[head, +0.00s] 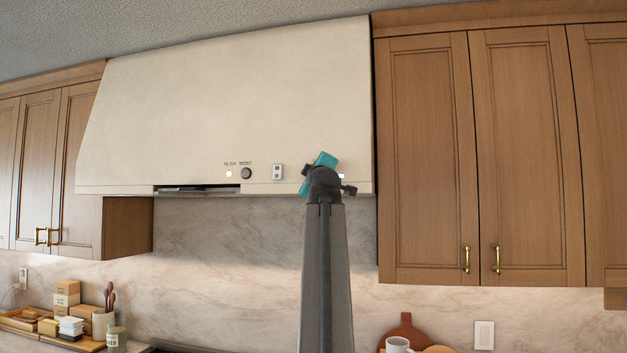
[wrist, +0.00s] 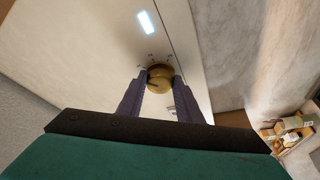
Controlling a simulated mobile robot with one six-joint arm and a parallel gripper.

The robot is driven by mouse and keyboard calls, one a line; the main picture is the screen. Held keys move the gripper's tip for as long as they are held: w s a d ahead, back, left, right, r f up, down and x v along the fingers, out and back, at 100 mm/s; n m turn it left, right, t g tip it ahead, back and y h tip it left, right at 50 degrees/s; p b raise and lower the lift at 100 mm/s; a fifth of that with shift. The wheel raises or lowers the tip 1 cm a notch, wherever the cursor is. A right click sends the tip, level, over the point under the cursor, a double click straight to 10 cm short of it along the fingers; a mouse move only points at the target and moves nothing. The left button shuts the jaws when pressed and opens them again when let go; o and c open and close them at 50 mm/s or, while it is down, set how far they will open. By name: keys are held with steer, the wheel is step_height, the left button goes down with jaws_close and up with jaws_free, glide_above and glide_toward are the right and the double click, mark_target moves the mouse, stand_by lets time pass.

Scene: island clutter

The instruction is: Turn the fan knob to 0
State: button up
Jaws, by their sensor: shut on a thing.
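In the wrist view the fan knob (wrist: 160,77) is a round brass knob on the cream hood face, with small marks around it that are too small to read. My gripper (wrist: 158,84) has its two dark fingers on either side of the knob, shut on it. A dark line shows on the knob's face. In the head view my arm and gripper (head: 323,176) are in front of the hood's lower right, and the knob is hidden behind them. The hood (head: 230,110) is large and cream-coloured.
Left of my gripper on the hood are a black filter reset knob (head: 246,173), a small light (head: 229,174) and a switch plate (head: 277,172). Wooden cabinets (head: 420,160) stand close on the right. Boxes and jars (head: 70,320) sit on the counter at lower left.

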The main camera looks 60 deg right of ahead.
steer(key=shift+r+n+g+y+p, duration=0.2)
steer(key=shift+n+y, duration=0.3)
steer(key=shift+n, duration=0.9)
steer(key=shift+r+n+g+y+p, duration=0.15)
steer(key=shift+n+y, duration=0.35)
steer(key=shift+n, duration=0.9)
steer(key=shift+r+n+g+y+p, duration=0.1)
steer(key=shift+n+g+y+p, duration=0.3)
steer(key=shift+n, duration=1)
steer(key=shift+s, duration=0.1)
steer(key=o, duration=1)
steer(key=shift+o, duration=0.2)
steer(key=shift+f+b, duration=0.15)
steer(key=shift+b, duration=0.25)
